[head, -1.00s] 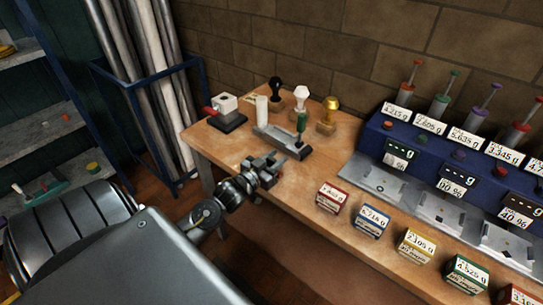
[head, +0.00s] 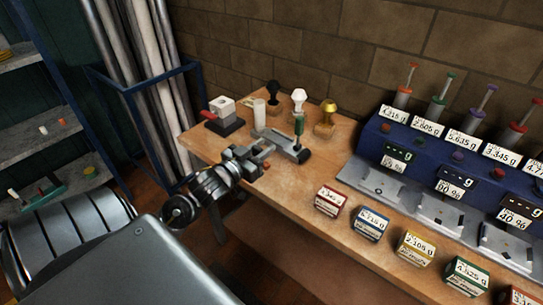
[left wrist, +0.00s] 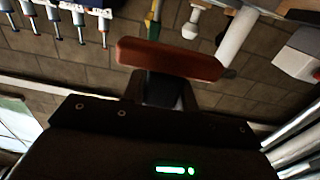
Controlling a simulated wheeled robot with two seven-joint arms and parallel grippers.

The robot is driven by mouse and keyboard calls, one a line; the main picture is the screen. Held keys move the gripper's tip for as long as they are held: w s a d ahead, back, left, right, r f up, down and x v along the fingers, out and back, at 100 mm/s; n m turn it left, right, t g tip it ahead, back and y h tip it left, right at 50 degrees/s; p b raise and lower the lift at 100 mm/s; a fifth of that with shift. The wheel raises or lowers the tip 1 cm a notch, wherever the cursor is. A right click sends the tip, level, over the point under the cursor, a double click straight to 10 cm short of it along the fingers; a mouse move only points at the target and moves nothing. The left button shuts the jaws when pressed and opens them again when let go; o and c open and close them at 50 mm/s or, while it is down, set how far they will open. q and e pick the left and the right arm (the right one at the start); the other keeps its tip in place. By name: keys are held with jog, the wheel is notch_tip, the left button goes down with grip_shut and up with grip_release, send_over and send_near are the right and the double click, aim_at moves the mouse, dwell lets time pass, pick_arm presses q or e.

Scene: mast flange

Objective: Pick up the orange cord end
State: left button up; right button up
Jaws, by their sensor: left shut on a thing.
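My left gripper (head: 256,160) is over the near left part of the wooden bench, just in front of the grey stamp rack. It is shut on a reddish-orange bar (left wrist: 170,58), which lies crosswise over the fingertips in the left wrist view. A small red end of it (head: 267,165) shows beside the fingers in the head view. I cannot make out a cord on it, so I cannot tell for sure that it is the orange cord end. My right gripper is not in view.
The grey rack (head: 284,146) with a green-handled tool (head: 298,127) stands close behind my gripper. Several stamps, a white cylinder (head: 259,112) and a red-handled block (head: 222,117) stand behind. Labelled boxes (head: 331,199) line the front edge; the blue dispenser (head: 440,160) is right.

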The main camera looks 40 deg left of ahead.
pick_arm(q)
jog(key=s+r+p, duration=0.2)
jog(key=s+r, duration=0.2)
jog(key=s, duration=0.5)
jog(key=shift+s+a+r, duration=0.25)
jog(key=shift+a, duration=0.15)
